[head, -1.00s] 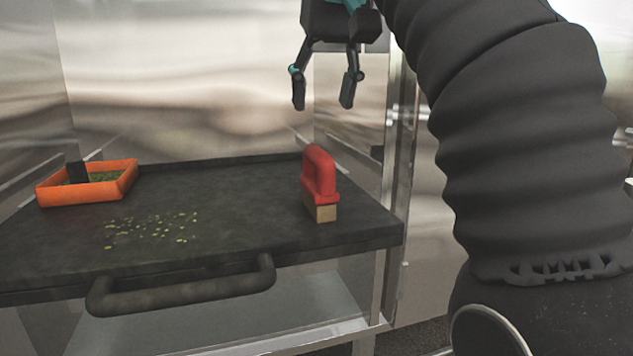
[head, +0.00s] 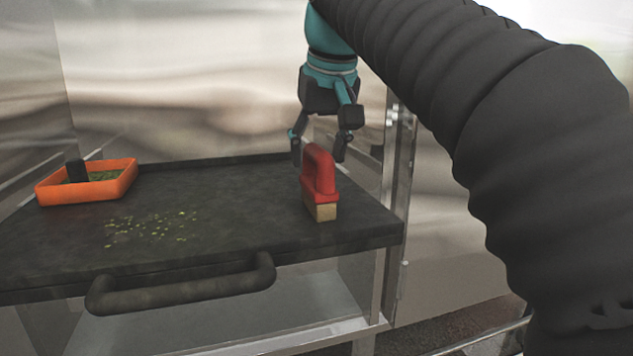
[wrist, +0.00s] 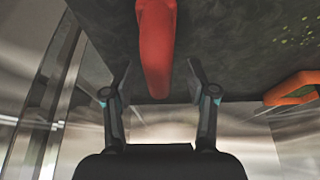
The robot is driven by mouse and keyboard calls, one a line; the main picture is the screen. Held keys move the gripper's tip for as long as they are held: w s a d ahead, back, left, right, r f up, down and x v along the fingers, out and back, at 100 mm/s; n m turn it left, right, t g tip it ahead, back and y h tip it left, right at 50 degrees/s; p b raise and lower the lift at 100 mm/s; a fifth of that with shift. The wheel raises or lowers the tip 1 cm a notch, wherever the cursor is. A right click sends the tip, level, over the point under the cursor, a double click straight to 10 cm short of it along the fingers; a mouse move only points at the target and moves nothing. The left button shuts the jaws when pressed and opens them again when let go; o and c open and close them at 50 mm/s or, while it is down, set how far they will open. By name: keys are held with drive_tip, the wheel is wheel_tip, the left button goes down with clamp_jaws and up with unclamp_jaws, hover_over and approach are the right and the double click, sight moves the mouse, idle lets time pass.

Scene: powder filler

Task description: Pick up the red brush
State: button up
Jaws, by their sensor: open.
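My gripper (head: 319,156) is open and empty, pointing down, just above and around the top of the handle in the head view. In the wrist view the red brush (wrist: 155,45) lies ahead of the gap between the open fingers (wrist: 160,84), roughly centred. I cannot tell whether a finger touches it.
An orange bin (head: 88,188) with green bits and a dark block (head: 77,171) sits at the tray's left. Yellow-green crumbs (head: 150,228) lie scattered mid-tray. A dark handle (head: 185,290) runs along the front edge. A metal post (head: 398,170) stands close on the right.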

drive_tip(key=shift+x, duration=1.45)
drive_tip(key=shift+d, duration=0.1)
drive_tip(key=shift+c, duration=0.2)
clamp_jaws()
drive_tip(key=shift+r, duration=0.15)
drive_tip(key=shift+w+r, duration=0.1)
drive_tip(key=shift+r, duration=1.3)
drive_tip(key=shift+r+p, duration=0.3)
drive_tip(key=shift+r, duration=0.35)
drive_tip(key=s+d+r, duration=0.2)
drive_tip(key=d+r, duration=0.4)
drive_tip(key=d, duration=0.5)
drive_tip(key=shift+s+d+r, duration=0.15)
drive_tip(key=shift+d+r, duration=0.05)
drive_tip(key=shift+r, duration=0.15)
